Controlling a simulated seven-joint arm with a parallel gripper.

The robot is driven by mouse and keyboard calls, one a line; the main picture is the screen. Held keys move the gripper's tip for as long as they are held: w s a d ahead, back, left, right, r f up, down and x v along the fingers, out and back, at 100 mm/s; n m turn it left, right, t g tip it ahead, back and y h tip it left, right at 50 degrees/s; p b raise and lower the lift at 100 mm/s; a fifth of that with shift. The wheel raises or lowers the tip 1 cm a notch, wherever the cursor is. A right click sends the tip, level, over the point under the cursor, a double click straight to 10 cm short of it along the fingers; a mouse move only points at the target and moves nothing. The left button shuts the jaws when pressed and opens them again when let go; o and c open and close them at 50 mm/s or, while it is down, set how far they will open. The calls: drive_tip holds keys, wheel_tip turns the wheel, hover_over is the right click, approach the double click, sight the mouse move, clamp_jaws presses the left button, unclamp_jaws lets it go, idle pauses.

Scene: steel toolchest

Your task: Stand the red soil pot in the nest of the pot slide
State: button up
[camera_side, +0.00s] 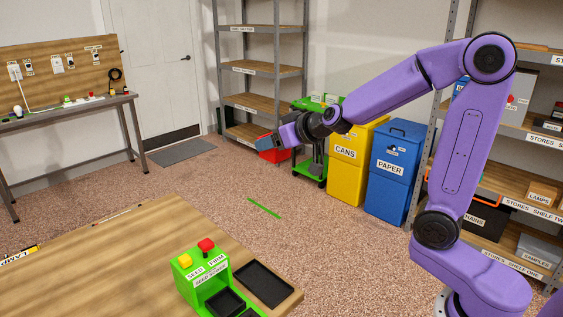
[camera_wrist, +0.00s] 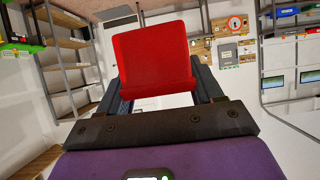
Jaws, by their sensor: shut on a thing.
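The red soil pot (camera_wrist: 155,60) is between the fingers of my gripper (camera_wrist: 157,88) in the wrist view, and the gripper is shut on it. In the side view my gripper (camera_side: 266,141) is in the air, well beyond the far edge of the table. A red patch shows just below it there; I cannot tell whether it is the pot or something behind. A green seed machine (camera_side: 189,281) with a yellow and a red button stands at the table's near right. A black tray-like part (camera_side: 225,302), perhaps the pot slide, shows in its opening. Its nest is not clear.
A shallow black tray (camera_side: 263,284) lies right of the machine on the wooden table (camera_side: 120,262). Much of the tabletop is bare. Yellow (camera_side: 352,165) and blue (camera_side: 393,170) bins, a green trolley (camera_side: 310,168) and shelves (camera_side: 262,70) stand behind.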

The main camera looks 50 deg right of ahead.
drive_tip(key=s+a, duration=0.2)
drive_tip(key=a, duration=0.9)
drive_tip(key=s+a, duration=0.3)
drive_tip(key=a, duration=0.9)
drive_tip(key=shift+w+d+f, duration=0.1)
drive_tip(key=shift+d+f, duration=0.05)
drive_tip(key=shift+f, duration=7.45)
drive_tip(key=shift+d+f, duration=0.15)
drive_tip(key=shift+f, duration=7.45)
drive_tip(key=shift+f, duration=0.55)
drive_tip(key=o, duration=1.3)
